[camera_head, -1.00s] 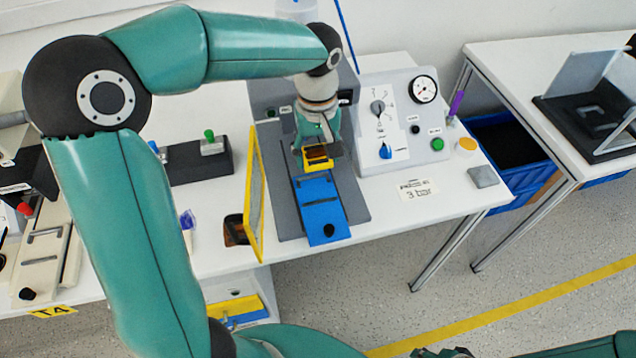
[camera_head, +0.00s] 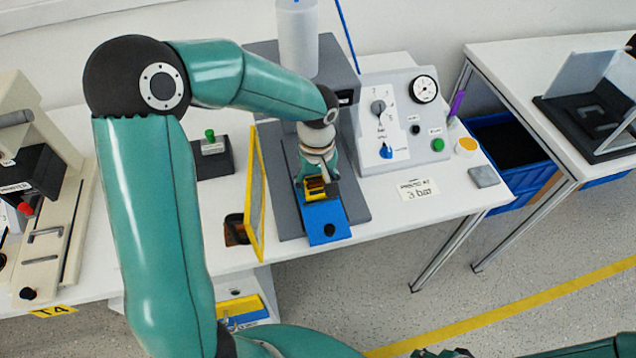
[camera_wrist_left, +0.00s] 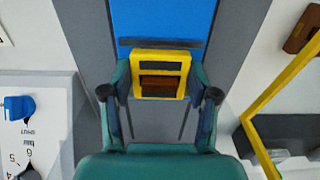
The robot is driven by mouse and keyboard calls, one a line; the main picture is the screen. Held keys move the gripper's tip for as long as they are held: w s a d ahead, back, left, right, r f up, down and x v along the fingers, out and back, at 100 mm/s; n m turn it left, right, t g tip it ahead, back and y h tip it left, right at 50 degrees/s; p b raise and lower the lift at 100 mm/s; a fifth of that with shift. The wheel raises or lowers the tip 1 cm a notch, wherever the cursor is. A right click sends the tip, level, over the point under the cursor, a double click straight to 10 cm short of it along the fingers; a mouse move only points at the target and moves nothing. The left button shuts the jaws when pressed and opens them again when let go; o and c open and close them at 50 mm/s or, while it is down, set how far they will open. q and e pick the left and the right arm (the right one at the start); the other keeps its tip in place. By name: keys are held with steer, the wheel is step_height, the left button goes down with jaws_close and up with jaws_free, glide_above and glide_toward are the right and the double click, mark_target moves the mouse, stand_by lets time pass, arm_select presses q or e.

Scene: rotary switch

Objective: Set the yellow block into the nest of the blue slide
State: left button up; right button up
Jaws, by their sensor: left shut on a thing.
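My left gripper (camera_head: 317,190) is shut on the yellow block (camera_wrist_left: 160,57), a yellow frame with a dark brown opening. In the left wrist view the block sits between the two fingertips (camera_wrist_left: 160,80). The blue slide (camera_head: 325,221), with a black knob at its near end, lies under and in front of the gripper in the head view. In the left wrist view the blue slide (camera_wrist_left: 163,18) shows just beyond the block, with a dark bar across its edge. The nest is hidden by the gripper and block; I cannot tell whether the block touches the slide.
An upright yellow-framed guard (camera_head: 255,195) stands close to the left of the slide. A grey control panel (camera_head: 404,120) with a gauge, knobs and buttons stands to the right. A grey machine column (camera_head: 345,100) is behind my gripper. The table front right is mostly clear.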

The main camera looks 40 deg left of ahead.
mark_target(317, 188)
arm_select(q)
steer(key=shift+f, duration=0.1)
steer(key=o, duration=1.2)
step_height(317, 188, up, 12)
steer(key=shift+r, duration=0.15)
